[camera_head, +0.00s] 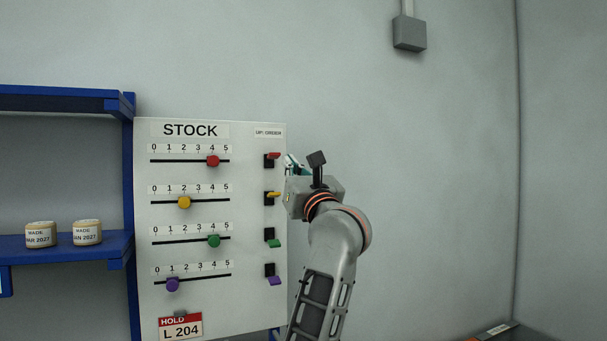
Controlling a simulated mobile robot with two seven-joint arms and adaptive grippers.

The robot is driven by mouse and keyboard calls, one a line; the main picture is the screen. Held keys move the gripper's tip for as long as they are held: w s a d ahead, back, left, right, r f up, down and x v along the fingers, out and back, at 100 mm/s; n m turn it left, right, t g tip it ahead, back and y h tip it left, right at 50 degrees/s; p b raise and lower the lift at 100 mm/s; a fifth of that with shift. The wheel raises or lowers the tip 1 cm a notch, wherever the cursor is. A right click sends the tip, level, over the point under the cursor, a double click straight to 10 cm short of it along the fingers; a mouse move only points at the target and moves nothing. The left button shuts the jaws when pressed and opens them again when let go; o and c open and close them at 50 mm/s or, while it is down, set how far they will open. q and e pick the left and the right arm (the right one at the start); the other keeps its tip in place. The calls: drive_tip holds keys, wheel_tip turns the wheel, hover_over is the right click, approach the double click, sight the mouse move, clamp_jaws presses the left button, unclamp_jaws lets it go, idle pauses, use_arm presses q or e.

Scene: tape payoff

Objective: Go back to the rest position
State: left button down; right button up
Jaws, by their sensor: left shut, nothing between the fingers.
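My left gripper (291,162) is shut and empty. It is at the right edge of the white STOCK panel (210,317), close to the red lever (274,155); whether it touches the lever I cannot tell. My arm's wrist hides part of the space behind it. The red lever and the yellow lever (273,194) sit high on their black bases. The green lever (274,244) and the purple lever (275,281) sit low. My right gripper is out of view.
Slider knobs are red (213,161) near 4, yellow (184,202) near 2, green (214,241) near 4, purple (172,285) near 1. A blue shelf (70,246) at left holds two labelled rolls (87,232). A HOLD L 204 card (181,327) is low on the panel.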

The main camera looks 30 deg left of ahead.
use_arm(q)
drive_tip(key=s+d+f+n+t+h, duration=0.2)
drive_tip(key=d+f+n+h, duration=0.4)
drive_tip(key=f+n, duration=0.8)
drive_tip(key=s+d+f+n+t+h, duration=0.25)
drive_tip(key=d+f+n+h, duration=0.4)
drive_tip(key=f, duration=1.35)
drive_tip(key=s+d+f+n+t+h, duration=0.3)
drive_tip(key=f+n+h, duration=0.65)
drive_tip(key=f, duration=0.75)
drive_tip(key=s+f+m+g, duration=0.4)
drive_tip(key=s+f+g, duration=0.2)
drive_tip(key=s+f, duration=0.6)
drive_tip(key=s+d+f+m+g+y, duration=0.1)
drive_tip(key=s+f+m+g, duration=0.3)
drive_tip(key=s+f, duration=0.8)
wheel_tip(320, 180, down, 6)
drive_tip(key=shift+r+g, duration=0.1)
drive_tip(key=shift+g, duration=0.75)
drive_tip(key=shift+s, duration=0.1)
